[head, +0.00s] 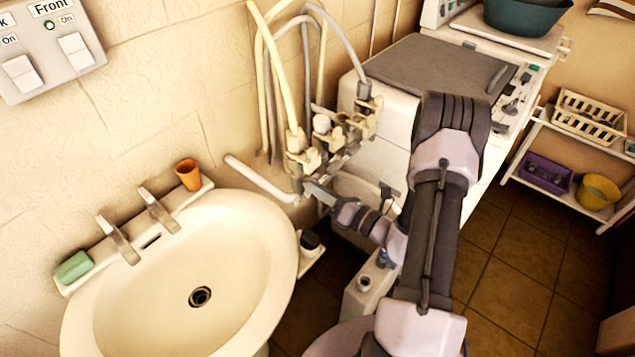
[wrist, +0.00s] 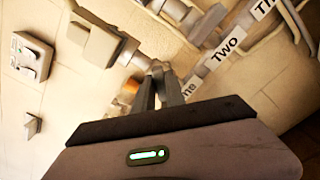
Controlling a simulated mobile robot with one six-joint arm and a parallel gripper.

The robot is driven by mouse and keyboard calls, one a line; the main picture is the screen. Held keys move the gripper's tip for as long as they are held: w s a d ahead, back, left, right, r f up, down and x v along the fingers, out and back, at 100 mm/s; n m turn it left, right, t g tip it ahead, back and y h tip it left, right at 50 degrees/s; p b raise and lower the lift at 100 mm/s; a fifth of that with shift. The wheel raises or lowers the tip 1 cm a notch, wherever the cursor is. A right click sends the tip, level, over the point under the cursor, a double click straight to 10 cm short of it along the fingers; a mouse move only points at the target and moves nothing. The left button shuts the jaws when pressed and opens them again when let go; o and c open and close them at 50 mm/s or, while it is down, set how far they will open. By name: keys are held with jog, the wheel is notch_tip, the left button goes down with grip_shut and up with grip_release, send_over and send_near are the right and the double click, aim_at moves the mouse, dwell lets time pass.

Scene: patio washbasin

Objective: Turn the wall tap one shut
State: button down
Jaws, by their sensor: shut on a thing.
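The wall taps sit in a row on the wall in the head view, with hoses rising from them. Wall tap one (head: 303,158) is the nearest to the basin. My gripper (head: 311,190) reaches in from the right, just below it. In the wrist view my gripper (wrist: 158,75) has its fingers closed together at the tap by the label ending in "ne" (wrist: 190,88), which they partly cover. It is shut on the tap's handle; the small handle is mostly hidden between the fingers. The label "Two" (wrist: 228,45) is farther right.
The white basin (head: 274,235) is at left, with an orange cup (head: 188,175) and green soap (head: 73,266) on its rim. A white machine (head: 385,110) stands behind my arm. A shelf rack (head: 560,150) is at right.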

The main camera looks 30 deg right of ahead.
jog(key=shift+f+m+p, duration=0.2)
jog(key=shift+m+p, duration=2.5)
jog(key=shift+m, duration=2.1)
jog(key=c, duration=1.4)
grip_release()
jog(key=shift+s+d, duration=0.1)
jog(key=p+v, duration=0.2)
jog(key=v, duration=1.5)
jog(key=shift+s, duration=0.1)
